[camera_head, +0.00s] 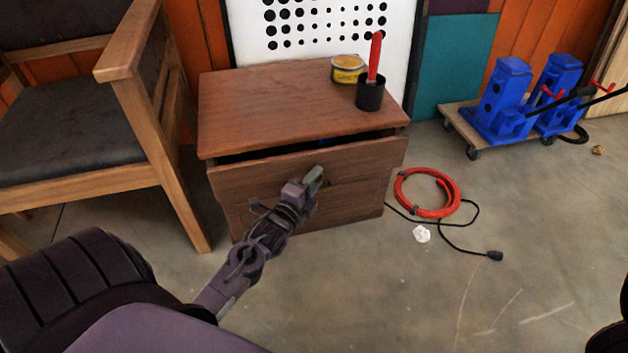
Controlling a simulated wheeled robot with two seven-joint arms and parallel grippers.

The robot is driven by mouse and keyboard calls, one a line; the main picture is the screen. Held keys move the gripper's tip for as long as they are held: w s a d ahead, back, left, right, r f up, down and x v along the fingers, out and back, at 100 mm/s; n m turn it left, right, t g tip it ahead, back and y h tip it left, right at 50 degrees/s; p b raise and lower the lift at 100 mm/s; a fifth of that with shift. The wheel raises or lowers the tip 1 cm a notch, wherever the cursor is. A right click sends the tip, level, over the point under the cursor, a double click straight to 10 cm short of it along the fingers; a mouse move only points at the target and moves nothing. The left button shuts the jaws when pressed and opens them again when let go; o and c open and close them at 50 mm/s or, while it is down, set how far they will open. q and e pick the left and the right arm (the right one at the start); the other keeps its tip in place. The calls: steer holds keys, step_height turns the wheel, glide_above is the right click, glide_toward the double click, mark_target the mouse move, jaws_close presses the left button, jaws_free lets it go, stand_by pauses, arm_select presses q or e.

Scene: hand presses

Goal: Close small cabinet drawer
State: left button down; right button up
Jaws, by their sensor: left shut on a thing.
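The small wooden cabinet (300,105) stands on the floor in the upper middle of the head view. Its top drawer (245,175) is pulled out a little, with a dark gap between its front and the cabinet top. My left gripper (309,183) is at the middle of the drawer front, shut on the drawer handle, which its fingers mostly hide. My left arm reaches up to it from the lower left. My right gripper is not in view; only a dark bit shows at the lower right edge.
A yellow tin (348,69) and a black cup (370,95) with a red-handled tool stand on the cabinet. A wooden armchair (130,90) is close on the left. A red hose coil (427,212), a black cable and blue jacks (505,95) on a dolly are right.

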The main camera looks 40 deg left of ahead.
mark_target(308, 170)
arm_select(q)
steer(key=w+a, duration=0.2)
steer(key=a, duration=0.1)
steer(key=shift+w, duration=0.3)
steer(key=shift+w+a+r, duration=0.1)
steer(key=shift+a, duration=0.2)
steer(key=c, duration=1.5)
jaws_free()
steer(key=shift+c, duration=0.2)
steer(key=o, duration=0.4)
steer(key=shift+w, duration=0.1)
steer(key=shift+o, duration=0.2)
